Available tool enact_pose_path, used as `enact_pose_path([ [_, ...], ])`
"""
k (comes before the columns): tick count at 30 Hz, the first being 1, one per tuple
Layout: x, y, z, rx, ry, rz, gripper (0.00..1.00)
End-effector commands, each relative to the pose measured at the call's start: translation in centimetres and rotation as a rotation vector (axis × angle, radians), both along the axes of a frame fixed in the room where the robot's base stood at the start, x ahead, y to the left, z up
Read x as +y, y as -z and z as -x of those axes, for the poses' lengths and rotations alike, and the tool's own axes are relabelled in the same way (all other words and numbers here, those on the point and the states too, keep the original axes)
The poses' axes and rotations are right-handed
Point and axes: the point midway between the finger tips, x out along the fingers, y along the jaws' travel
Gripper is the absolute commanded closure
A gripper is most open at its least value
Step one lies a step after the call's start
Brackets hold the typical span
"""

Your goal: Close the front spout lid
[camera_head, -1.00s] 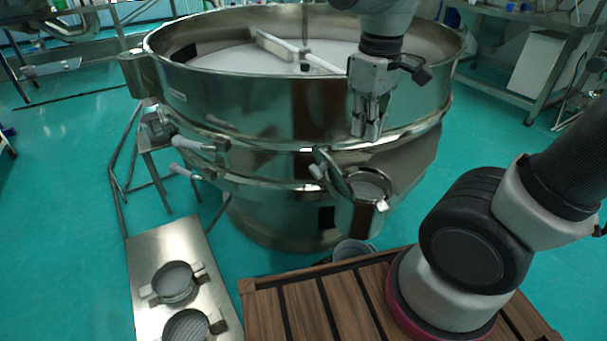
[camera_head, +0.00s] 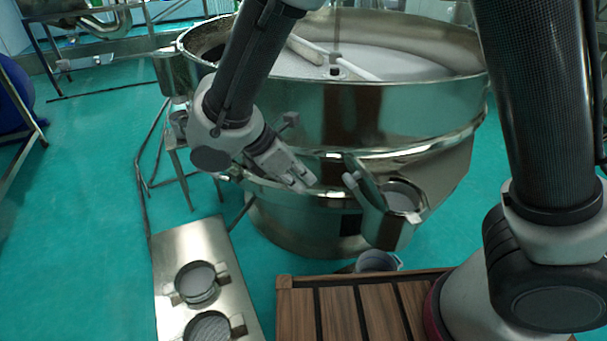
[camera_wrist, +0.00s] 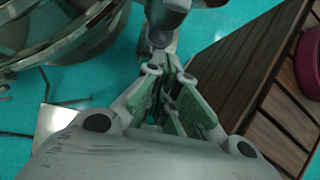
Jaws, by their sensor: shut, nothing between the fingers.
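The front spout (camera_head: 388,228) is a metal chute on the front of the sieve, with its round mouth facing up. Its lid (camera_head: 366,182) is open, tilted up on the left side of the mouth, with a pale knob (camera_head: 350,179) on its outer left face. My gripper (camera_head: 308,184) is shut and empty, to the left of the lid and at about knob height. In the head view a small gap shows between fingertips and knob. In the wrist view my gripper (camera_wrist: 162,48) points toward grey metal parts at the top, which I cannot identify surely.
The large round sieve (camera_head: 330,115) stands behind the spout. A slatted wooden platform (camera_head: 340,310) lies in front, with a grey bucket (camera_head: 376,261) beyond its edge. A steel plate (camera_head: 190,242) with two round fittings is at lower left.

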Motion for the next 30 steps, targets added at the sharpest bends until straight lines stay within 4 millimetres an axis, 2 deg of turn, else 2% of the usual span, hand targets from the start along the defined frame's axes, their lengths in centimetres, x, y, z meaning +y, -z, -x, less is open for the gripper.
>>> enact_pose_path([
  [9, -3.7, 5.7, -1.4, 0.003, 0.004, 0.002, 1.00],
  [18, -6.7, 4.3, -2.6, 0.000, 0.004, -0.002, 1.00],
  [30, -7.0, 4.1, -2.8, 0.000, 0.003, -0.002, 1.00],
])
